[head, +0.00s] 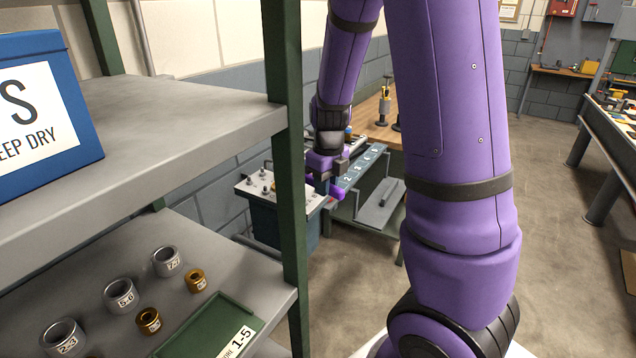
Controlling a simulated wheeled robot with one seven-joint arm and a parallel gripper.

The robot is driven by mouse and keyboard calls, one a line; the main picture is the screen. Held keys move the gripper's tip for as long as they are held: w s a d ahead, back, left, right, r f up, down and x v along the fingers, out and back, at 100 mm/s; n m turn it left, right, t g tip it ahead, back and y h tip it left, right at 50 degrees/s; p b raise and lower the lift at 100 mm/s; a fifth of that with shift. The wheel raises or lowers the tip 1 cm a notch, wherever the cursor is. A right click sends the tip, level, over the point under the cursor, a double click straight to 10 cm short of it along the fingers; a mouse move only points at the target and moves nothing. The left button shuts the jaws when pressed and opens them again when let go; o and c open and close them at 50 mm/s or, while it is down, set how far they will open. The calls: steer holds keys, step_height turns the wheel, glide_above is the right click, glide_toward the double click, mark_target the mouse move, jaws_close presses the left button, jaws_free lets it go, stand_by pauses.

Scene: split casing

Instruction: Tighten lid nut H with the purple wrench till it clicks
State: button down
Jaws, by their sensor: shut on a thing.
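My gripper (322,172) is at the end of my purple arm, over the right end of the dark casing. It is shut on the purple wrench (337,193), which shows only as small purple ends below and beside the fingers. The casing's pale lid (250,187) carries several small studs or nuts on its left part. The right part of the lid is partly hidden by the green shelf post and my gripper. I cannot read any letters, so I cannot tell which nut is H or whether the wrench is seated on one.
A green shelf post (286,150) stands close left of my arm. The shelf holds a blue box (45,120), labelled rings and a green tray (210,335). A numbered rack (362,168) and wooden bench (378,130) lie behind the gripper.

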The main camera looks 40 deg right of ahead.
steer(key=w+d+f+n, duration=0.3)
steer(key=d+n, duration=0.2)
steer(key=d, duration=0.2)
steer(key=shift+w+d+n, duration=0.15)
steer(key=shift+d+n, duration=0.1)
steer(key=shift+n, duration=0.05)
stand_by(0.3)
steer(key=shift+f, duration=0.2)
stand_by(0.9)
steer(key=shift+f, duration=1.45)
steer(key=shift+a, duration=0.1)
